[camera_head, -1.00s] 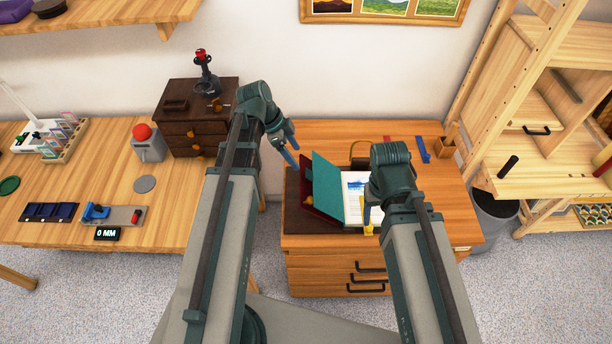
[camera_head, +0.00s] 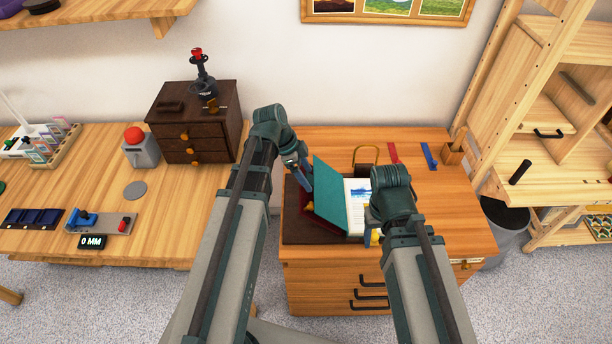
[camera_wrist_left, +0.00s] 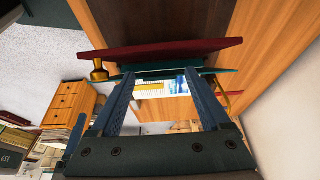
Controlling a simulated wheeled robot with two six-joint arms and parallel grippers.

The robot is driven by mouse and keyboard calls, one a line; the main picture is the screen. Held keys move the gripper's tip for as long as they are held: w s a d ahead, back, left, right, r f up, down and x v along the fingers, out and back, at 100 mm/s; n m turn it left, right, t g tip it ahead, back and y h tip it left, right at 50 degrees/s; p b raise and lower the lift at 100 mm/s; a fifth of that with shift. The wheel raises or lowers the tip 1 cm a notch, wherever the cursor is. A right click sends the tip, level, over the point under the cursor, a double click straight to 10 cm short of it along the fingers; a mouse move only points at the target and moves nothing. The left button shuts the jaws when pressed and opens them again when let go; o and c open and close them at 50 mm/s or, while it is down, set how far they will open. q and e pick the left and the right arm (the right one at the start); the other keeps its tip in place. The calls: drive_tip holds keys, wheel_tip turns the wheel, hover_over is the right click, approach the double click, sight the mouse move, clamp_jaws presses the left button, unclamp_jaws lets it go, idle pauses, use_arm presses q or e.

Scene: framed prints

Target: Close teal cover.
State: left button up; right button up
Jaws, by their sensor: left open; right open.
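The teal cover (camera_head: 330,193) stands tilted up on the left side of an open book with white printed pages (camera_head: 358,203). A dark red cover (camera_head: 328,221) lies behind it on the left. In the left wrist view the teal cover (camera_wrist_left: 155,67) shows edge-on below the dark red cover (camera_wrist_left: 165,52). My left gripper (camera_head: 305,182) is open at the left of the covers, its fingers close to them; contact cannot be told. The fingers also show in the left wrist view (camera_wrist_left: 160,88). My right gripper (camera_head: 373,236) is open near the page's lower right, partly hidden by its arm.
The book rests on a dark mat (camera_head: 295,232) on a wooden drawer cabinet (camera_head: 450,220). A brass loop (camera_head: 366,153), a red strip (camera_head: 393,152) and a blue piece (camera_head: 429,155) are at the back. A dark drawer box (camera_head: 195,130) stands on the left table.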

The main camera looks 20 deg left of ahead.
use_arm(q)
clamp_jaws()
idle(0.3)
idle(1.1)
